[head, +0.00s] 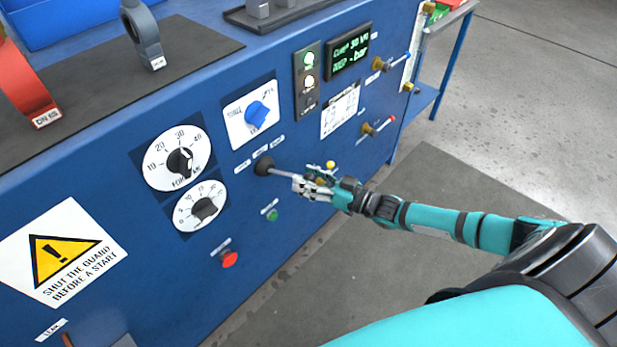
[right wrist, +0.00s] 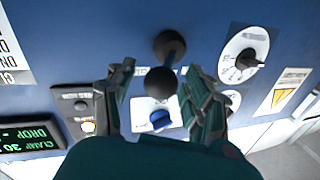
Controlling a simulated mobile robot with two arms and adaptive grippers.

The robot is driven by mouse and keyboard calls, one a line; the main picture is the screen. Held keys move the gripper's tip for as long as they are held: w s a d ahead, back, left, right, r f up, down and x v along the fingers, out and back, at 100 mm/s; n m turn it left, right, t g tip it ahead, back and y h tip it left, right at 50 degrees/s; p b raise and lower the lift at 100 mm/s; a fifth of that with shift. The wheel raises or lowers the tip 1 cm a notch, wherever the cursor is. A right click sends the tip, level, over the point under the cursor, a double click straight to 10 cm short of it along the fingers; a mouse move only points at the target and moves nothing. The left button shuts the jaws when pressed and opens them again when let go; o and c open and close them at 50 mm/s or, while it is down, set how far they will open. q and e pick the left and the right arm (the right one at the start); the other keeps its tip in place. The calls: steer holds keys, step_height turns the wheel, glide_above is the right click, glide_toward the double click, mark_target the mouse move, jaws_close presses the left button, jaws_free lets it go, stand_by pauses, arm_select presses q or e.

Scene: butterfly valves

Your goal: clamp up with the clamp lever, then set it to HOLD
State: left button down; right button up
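The clamp lever (head: 281,172) is a metal rod standing out of a round black base (head: 264,166) on the blue panel. Three small labels sit above it, too small to read. In the right wrist view its black ball knob (right wrist: 160,81) lies between the fingers of my right gripper. That gripper (head: 302,184) is open around the knob, with a gap visible at the left finger; contact at the right finger is unclear. In the head view the fingers hide the knob. The display (head: 348,56) reads CLAMP 30 with a unit, and DROP with dashes and bar. My left gripper is out of view.
Two dials (head: 178,158) and a blue selector knob (head: 257,113) are left of and above the lever. A green button (head: 272,215) and red button (head: 229,259) sit below. Brass valve fittings (head: 377,64) project at the panel's right. Open floor lies to the right.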

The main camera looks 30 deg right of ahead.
jaws_close()
steer(key=shift+s+a+m+t+h+p, duration=0.45)
steer(key=shift+a+m+h+p, duration=0.3)
steer(key=shift+h+p, duration=0.65)
steer(key=shift+s+a+m+t+h+p, duration=0.4)
steer(key=shift+m+h+p, duration=0.6)
steer(key=shift+p, duration=0.65)
steer(key=shift+s+a+m+t+h+p, duration=0.4)
steer(key=shift+a+m+h+p, duration=0.35)
steer(key=shift+h+p, duration=0.65)
steer(key=shift+o, duration=0.3)
jaws_free()
steer(key=shift+d, duration=0.1)
steer(key=shift+o, duration=0.3)
